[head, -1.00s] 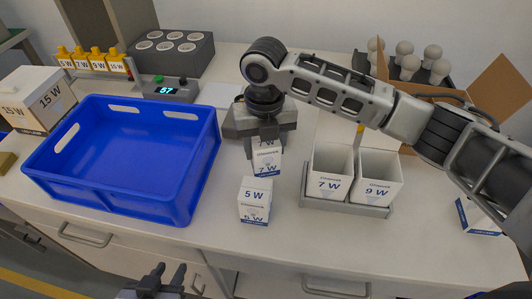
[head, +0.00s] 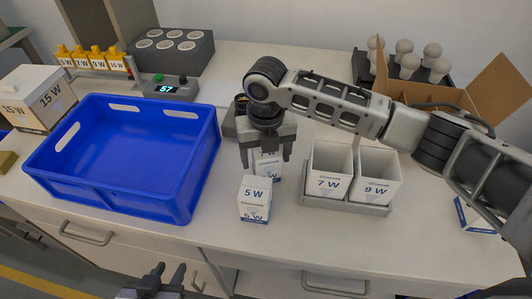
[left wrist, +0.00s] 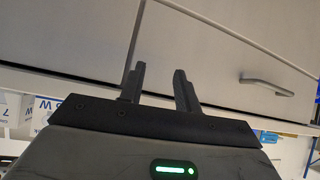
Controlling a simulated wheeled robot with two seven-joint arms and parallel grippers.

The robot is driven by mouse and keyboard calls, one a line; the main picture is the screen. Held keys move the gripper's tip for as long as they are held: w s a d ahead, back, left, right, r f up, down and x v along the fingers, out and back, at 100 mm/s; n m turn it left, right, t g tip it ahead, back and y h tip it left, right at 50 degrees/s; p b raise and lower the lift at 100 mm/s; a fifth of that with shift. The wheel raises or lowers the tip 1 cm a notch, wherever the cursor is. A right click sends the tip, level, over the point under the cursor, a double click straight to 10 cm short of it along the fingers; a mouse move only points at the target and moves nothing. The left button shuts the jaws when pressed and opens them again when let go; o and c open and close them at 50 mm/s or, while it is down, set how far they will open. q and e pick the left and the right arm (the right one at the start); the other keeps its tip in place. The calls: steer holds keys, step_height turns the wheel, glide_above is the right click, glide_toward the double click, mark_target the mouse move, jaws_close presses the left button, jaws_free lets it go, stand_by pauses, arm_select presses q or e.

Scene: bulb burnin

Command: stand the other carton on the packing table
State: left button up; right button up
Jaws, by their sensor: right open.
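A white carton marked 7 W (head: 268,172) is upright on the white table (head: 330,240), partly hidden by my right gripper and by the carton in front. My right gripper (head: 266,160) is open, with its fingers pointing down on either side of this carton's top. A second white carton marked 5 W (head: 254,198) stands upright just in front of it. My left gripper (head: 165,270) is open and empty below the table's front edge. The left wrist view shows its two fingers (left wrist: 159,85) apart, with nothing between them.
A blue crate (head: 205,190) stands left of the cartons. A grey holder (head: 345,207) with 7 W and 9 W boxes stands to the right. A 15 W box (head: 42,98) is far left. An open cardboard box (head: 500,85) and bulbs (head: 408,62) are at back right.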

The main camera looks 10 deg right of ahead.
step_height(320, 180, up, 11)
steer(key=shift+r, duration=0.6)
